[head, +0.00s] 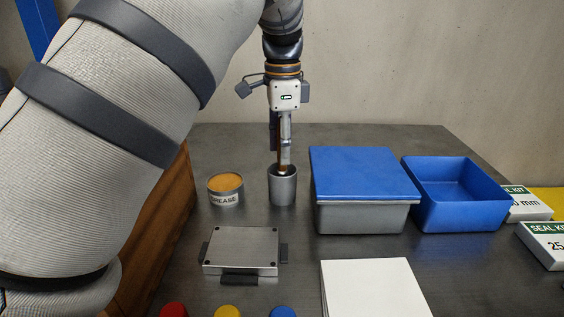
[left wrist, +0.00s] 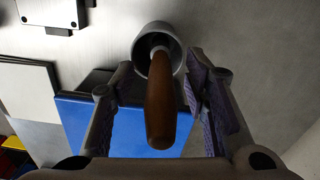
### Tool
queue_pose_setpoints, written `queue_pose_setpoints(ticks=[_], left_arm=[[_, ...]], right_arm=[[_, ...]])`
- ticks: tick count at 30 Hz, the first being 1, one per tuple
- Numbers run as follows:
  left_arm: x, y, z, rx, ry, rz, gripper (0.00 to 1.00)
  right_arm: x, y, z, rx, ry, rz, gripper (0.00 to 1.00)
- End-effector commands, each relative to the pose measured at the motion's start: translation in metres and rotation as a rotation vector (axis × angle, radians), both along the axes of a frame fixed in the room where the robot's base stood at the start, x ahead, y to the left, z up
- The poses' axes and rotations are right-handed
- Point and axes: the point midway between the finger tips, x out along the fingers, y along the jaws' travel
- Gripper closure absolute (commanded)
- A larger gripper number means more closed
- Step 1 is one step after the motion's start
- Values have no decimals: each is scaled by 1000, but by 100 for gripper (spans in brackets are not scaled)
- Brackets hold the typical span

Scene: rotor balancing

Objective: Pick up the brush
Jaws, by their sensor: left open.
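The brush (left wrist: 160,105) has a brown wooden handle and stands handle-up in a grey metal cup (head: 283,188). The cup also shows in the left wrist view (left wrist: 142,45), where the handle points toward the camera. The brush's lower end is hidden inside the cup. My left gripper (head: 283,158) points down just above the cup. It is open, and its two fingers stand on either side of the handle, with a gap visible on both sides in the left wrist view. My right gripper is not in view.
A grease tin (head: 226,190) stands left of the cup. A grey box with a blue lid (head: 364,174) is close on the right, beside an open blue bin (head: 456,222). A metal plate (head: 241,249) and a white pad (head: 373,289) lie in front.

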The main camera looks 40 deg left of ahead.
Motion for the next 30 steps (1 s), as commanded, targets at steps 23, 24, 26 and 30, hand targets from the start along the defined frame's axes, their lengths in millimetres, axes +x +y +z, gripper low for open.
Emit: queue_pose_setpoints(ticks=[23,24,26,30], left_arm=[[0,0,-2,0,-4,0,100],[1,0,3,0,-6,-1,100],[1,0,14,0,-6,-2,100],[1,0,51,0,-6,-1,100]], right_arm=[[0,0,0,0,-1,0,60],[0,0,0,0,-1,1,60],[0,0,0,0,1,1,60],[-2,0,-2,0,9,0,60]])
